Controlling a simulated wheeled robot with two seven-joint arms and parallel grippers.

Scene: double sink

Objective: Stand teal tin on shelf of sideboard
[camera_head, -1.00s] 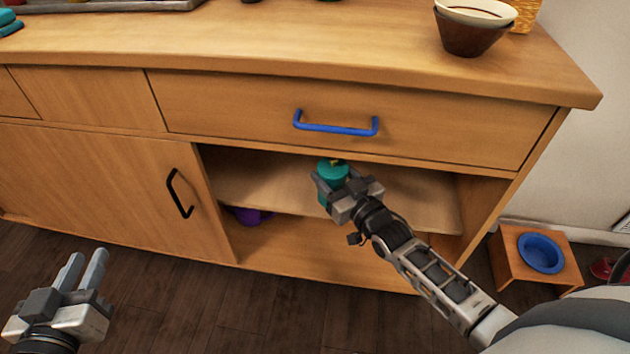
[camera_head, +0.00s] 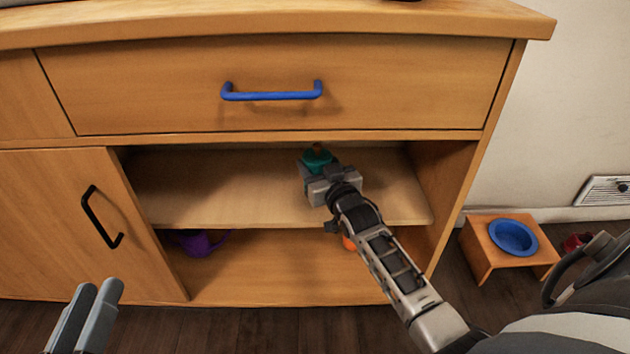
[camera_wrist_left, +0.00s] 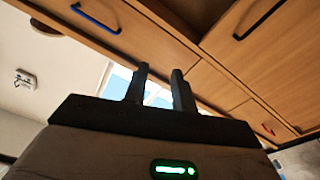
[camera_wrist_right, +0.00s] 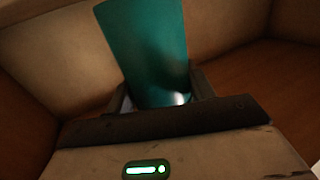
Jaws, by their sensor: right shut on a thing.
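The teal tin (camera_head: 317,158) is inside the open compartment of the sideboard (camera_head: 280,55), over the upper shelf (camera_head: 215,185). My right gripper (camera_head: 318,178) is shut on the tin, and its arm reaches in from the lower right. In the right wrist view the tin (camera_wrist_right: 148,50) stands between the two fingers and fills the middle. Whether its base touches the shelf is hidden by the gripper. My left gripper (camera_head: 95,290) is open and empty at the lower left, in front of the sideboard. Its fingers (camera_wrist_left: 160,88) show apart in the left wrist view.
A drawer with a blue handle (camera_head: 272,93) is above the compartment. A door with a black handle (camera_head: 98,215) is at left. A purple item (camera_head: 200,242) and an orange item (camera_head: 348,243) sit below the shelf. A small wooden stand with a blue bowl (camera_head: 513,237) is at right.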

